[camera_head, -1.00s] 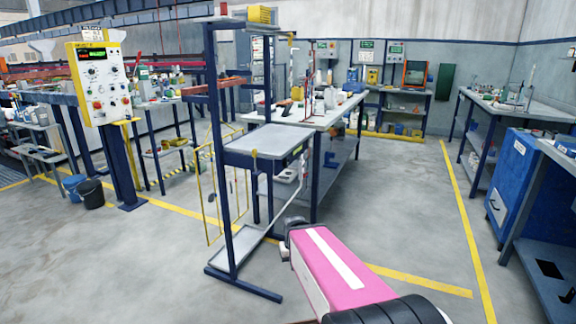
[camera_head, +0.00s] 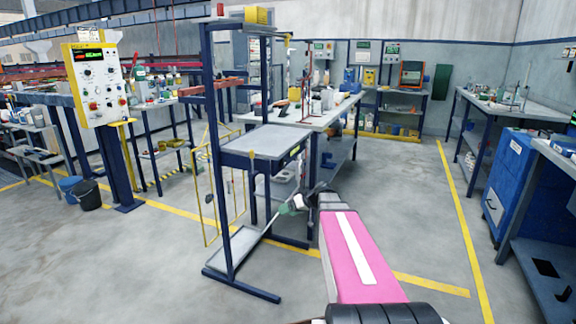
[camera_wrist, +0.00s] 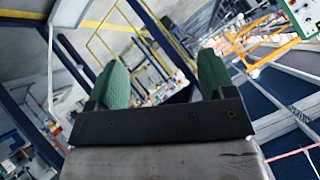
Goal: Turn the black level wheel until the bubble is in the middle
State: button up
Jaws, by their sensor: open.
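My gripper (camera_head: 292,207) is out in front of the blue-framed stand, near its right side and below its grey shelf. In the wrist view my gripper (camera_wrist: 160,85) shows two green fingers spread apart with nothing between them. I cannot make out the black level wheel or the bubble in either view.
A blue-framed stand with a grey shelf (camera_head: 262,141) and a low grey tray (camera_head: 236,246) stands close to my arm. A workbench (camera_head: 330,115) is behind it. A control panel (camera_head: 97,85) is at left, with buckets (camera_head: 87,195) below. The floor at right is open.

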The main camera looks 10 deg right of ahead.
jog(key=w+d+r+n+t+y, duration=0.2)
jog(key=w+d+r+t+y, duration=0.1)
jog(key=w+d+r, duration=0.35)
jog(key=n+t+y, duration=0.2)
jog(key=t, duration=0.1)
send_near(285, 163)
jog(key=x, duration=0.8)
jog(key=shift+w+a, duration=0.15)
jog(key=shift+a, duration=0.1)
jog(key=c, duration=0.9)
